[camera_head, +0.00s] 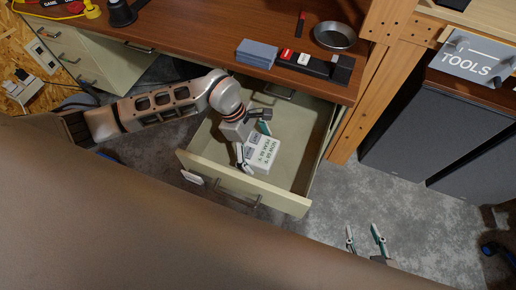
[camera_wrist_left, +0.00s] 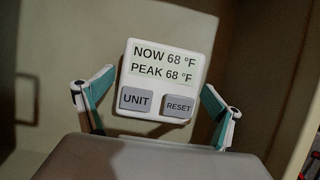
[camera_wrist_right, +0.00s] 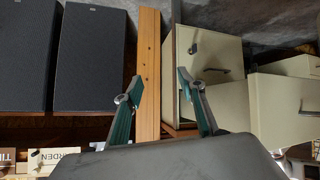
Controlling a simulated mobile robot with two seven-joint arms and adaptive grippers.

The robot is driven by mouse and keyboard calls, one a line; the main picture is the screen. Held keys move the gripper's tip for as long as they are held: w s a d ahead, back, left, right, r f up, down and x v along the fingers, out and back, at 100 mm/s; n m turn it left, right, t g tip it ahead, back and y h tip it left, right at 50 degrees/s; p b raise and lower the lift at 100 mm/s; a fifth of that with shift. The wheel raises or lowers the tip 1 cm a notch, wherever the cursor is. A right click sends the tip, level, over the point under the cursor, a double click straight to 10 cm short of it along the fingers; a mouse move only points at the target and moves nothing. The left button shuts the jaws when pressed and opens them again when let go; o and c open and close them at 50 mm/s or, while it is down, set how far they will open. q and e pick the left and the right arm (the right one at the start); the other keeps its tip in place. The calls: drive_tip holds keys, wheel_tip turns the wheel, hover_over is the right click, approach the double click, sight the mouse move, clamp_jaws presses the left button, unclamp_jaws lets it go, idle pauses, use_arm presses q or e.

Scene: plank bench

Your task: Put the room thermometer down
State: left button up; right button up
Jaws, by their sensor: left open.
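The room thermometer (camera_head: 262,153) is a white unit with a pale display and two grey buttons. It lies face up in the open drawer (camera_head: 295,202) of the desk. In the left wrist view the thermometer (camera_wrist_left: 163,82) reads NOW 68 °F and PEAK 68 °F. My left gripper (camera_head: 254,143) is inside the drawer over the thermometer. Its fingers (camera_wrist_left: 157,108) are spread on either side of it, with gaps between. My right gripper (camera_head: 366,240) is open and empty, over the floor to the right of the drawer; its fingers also show in the right wrist view (camera_wrist_right: 160,90).
The wooden desk top (camera_head: 210,25) holds a blue-grey block (camera_head: 257,53), a dark organiser strip (camera_head: 310,64) and a metal bowl (camera_head: 335,35). Wooden posts and dark speakers (camera_head: 410,135) stand at the right. The drawer's right part is clear.

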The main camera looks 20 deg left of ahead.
use_arm(q)
drive_tip(key=p+v, duration=0.2)
drive_tip(key=v, duration=0.9)
drive_tip(key=shift+r, duration=0.25)
drive_tip(key=shift+a+r, duration=0.2)
drive_tip(key=shift+r, duration=0.15)
use_arm(e)
drive_tip(key=shift+s+d+r, duration=0.15)
drive_tip(key=shift+r, duration=0.15)
